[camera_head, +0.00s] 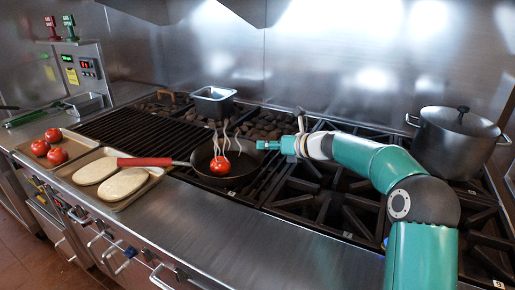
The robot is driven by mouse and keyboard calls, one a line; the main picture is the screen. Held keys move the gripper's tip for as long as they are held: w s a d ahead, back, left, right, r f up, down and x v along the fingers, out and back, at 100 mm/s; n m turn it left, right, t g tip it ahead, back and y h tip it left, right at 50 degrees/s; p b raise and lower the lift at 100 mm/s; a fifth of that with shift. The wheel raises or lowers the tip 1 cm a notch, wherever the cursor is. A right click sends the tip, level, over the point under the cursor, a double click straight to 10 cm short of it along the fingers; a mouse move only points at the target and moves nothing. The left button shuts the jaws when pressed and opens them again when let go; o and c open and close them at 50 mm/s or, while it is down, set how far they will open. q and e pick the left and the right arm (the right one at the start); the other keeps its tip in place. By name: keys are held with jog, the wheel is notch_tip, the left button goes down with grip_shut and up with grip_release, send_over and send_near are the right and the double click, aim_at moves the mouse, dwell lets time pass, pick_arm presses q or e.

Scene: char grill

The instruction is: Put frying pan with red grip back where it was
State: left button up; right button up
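The frying pan (235,179) is dark and sits on the grill at the middle of the head view. Its red grip (146,162) points left over the tray with flatbreads. A red tomato (220,165) is in the pan, with pale wisps like steam above it. My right gripper (266,145) comes in from the right, with its dark tip at or just above the pan's right rim. I cannot tell whether it touches the pan, or whether its fingers are open or shut. My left gripper is not in view.
A tray (128,204) holds two flatbreads (124,184); another tray (27,161) holds several tomatoes (57,156). A small metal container (213,103) stands behind the pan. A large lidded pot (455,148) stands at right. The steel front counter (230,235) is clear.

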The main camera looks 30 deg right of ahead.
jog(key=v, duration=0.5)
dwell(0.4)
